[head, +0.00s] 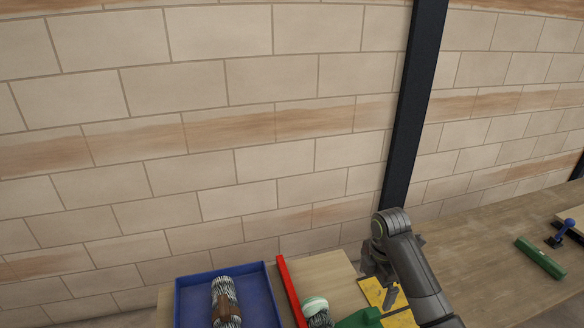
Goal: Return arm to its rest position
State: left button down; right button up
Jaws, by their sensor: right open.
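My right arm reaches in from the lower right. Its dark grey gripper (380,284) is open, with its fingers pointing down over a yellow plate (372,291) on the wooden table. I see nothing held between the fingers, though the wrist hides part of them. A green object (360,318) lies just below and left of the gripper, cut off by the bottom edge. My left gripper is outside the head view.
A blue tray (183,300) holds a grey patterned roll with a brown band (224,304). A red bar (290,292) and a pale-green-topped roll (316,308) lie beside it. A green block (540,258) and blue-knobbed tool (566,230) are at right. A dark post (412,110) stands behind.

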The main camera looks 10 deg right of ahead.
jog(key=s+f+m+t, duration=0.1)
jog(key=s+f+m, duration=0.45)
jog(key=s, duration=0.25)
jog(key=s+a+r+m+t+h, duration=0.1)
jog(key=s+r+m+t+h, duration=0.15)
jog(key=s+m, duration=1.55)
jog(key=s+d+f+n+g+y+b, duration=0.1)
jog(key=s+f+n+b, duration=0.1)
jog(key=f, duration=1.3)
jog(key=s+d+f+n+b, duration=0.1)
jog(key=s+f+n+b, duration=0.1)
jog(key=f, duration=1.3)
jog(key=s+a+f+g+b, duration=0.1)
jog(key=s+f+b, duration=0.1)
jog(key=s+f, duration=1.3)
notch_tip(320, 180, down, 3)
jog(key=shift+a+r+b, duration=0.1)
jog(key=shift+a+b, duration=0.25)
jog(key=shift+a, duration=0.05)
jog(key=shift+s+y, duration=0.15)
jog(key=shift+y, duration=0.1)
